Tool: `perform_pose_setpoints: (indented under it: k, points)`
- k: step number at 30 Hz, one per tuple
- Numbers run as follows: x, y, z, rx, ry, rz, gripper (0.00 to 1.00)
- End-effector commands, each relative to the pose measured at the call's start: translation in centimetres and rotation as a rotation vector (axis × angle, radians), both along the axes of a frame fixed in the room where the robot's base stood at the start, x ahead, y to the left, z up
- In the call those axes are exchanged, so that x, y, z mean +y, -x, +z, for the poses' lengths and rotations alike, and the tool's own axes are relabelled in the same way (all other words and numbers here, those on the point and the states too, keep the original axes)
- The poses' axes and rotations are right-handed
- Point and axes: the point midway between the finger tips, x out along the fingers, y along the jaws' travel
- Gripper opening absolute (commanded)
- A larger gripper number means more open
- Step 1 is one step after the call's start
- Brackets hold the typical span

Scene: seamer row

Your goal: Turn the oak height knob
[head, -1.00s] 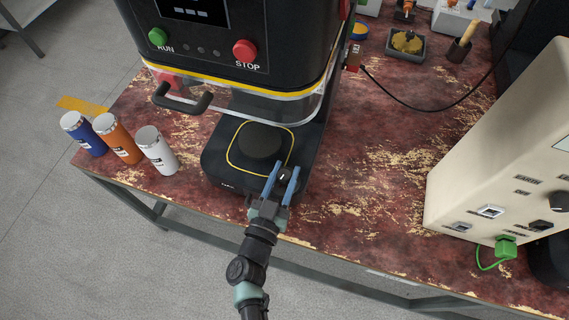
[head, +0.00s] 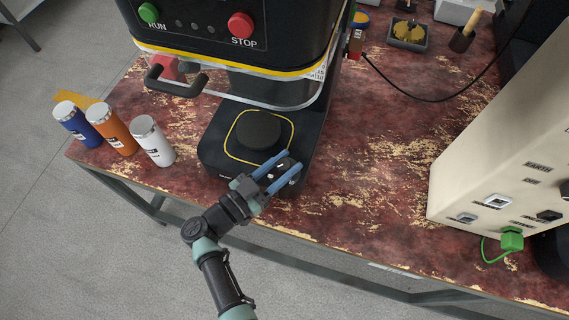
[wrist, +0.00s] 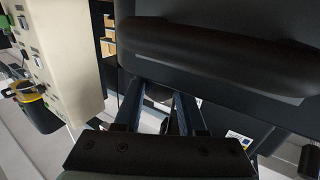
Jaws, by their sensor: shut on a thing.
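The height knob (head: 279,172) is a small dark knob with a pale mark, at the front right corner of the black seamer base (head: 222,163). No oak wood shows on it; the base label is too small to read. My gripper (head: 290,164) has its two blue fingers on either side of the knob, shut on it, pointing up and right in the head view. In the wrist view my fingers (wrist: 163,112) reach toward the dark base, and the knob between them is hard to make out. A round black plate (head: 259,131) sits on the base beside the gripper, inside a yellow outline.
Blue (head: 78,126), orange (head: 113,131) and white (head: 153,142) cans stand left of the base. The seamer's clear guard with its black handle (head: 174,84) hangs above. A cream control box (head: 490,150) stands at right. The worn red bench (head: 370,170) is clear between.

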Motion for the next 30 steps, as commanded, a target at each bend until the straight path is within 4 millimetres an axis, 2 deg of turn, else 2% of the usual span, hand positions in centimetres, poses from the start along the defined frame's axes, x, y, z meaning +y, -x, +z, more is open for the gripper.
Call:
perform_pose_setpoints:
  k: [9,10,14,26,30]
  points:
    - [-0.01,0.06,-0.06,0.002,0.001,-0.001,0.0]
    - [-0.01,0.06,-0.06,0.002,0.001,-0.001,0.45]
    - [-0.02,0.04,-0.04,0.001,0.0,0.0,0.69]
    - [0.0,0.01,0.01,0.0,0.0,0.0,0.7]
    - [0.57,0.44,-0.01,-0.001,-0.001,0.003,0.7]
